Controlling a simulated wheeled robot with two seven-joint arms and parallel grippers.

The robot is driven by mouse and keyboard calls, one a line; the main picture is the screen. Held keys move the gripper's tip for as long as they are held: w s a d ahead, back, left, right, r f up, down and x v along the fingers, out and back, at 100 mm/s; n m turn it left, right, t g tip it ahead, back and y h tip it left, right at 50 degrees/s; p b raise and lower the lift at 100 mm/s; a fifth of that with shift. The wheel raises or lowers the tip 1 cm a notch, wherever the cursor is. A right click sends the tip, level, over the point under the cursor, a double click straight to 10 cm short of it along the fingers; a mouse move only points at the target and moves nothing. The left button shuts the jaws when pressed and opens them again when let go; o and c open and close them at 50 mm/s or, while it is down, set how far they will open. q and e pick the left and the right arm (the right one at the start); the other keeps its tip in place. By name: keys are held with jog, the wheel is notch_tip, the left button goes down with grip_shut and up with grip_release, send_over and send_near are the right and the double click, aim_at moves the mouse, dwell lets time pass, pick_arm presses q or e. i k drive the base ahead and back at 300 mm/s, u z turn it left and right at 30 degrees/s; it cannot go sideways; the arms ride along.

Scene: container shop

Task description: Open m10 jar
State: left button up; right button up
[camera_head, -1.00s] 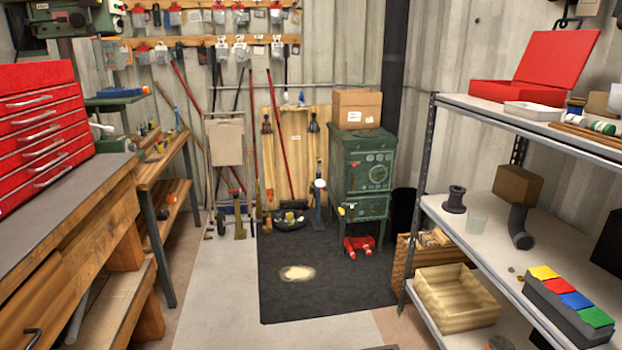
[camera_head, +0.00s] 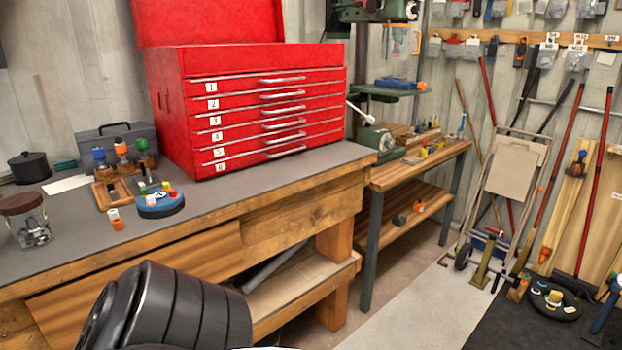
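A clear glass jar (camera_head: 34,238) with a brown lid (camera_head: 22,203) stands upright at the left end of the grey-topped workbench. The lid is on it, and small grey metal pieces lie inside. I cannot read a label on it, so I cannot tell if it is the m10 jar. Small clear containers (camera_head: 577,62) with white size labels hang from the rail at the upper right; the print is too small to read surely. Neither of my grippers is in view. A black ribbed part of my own arm shows at the bottom left.
On the workbench (camera_head: 240,196) are a red tool chest (camera_head: 262,62), a blue round holder (camera_head: 160,205), a wooden rack with capped bottles (camera_head: 103,188), a black pot (camera_head: 29,168) and a grey toolbox (camera_head: 117,138). Light floor (camera_head: 400,318) lies open at the right.

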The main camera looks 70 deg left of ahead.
aim_at(31, 231)
jog(key=u, duration=2.15)
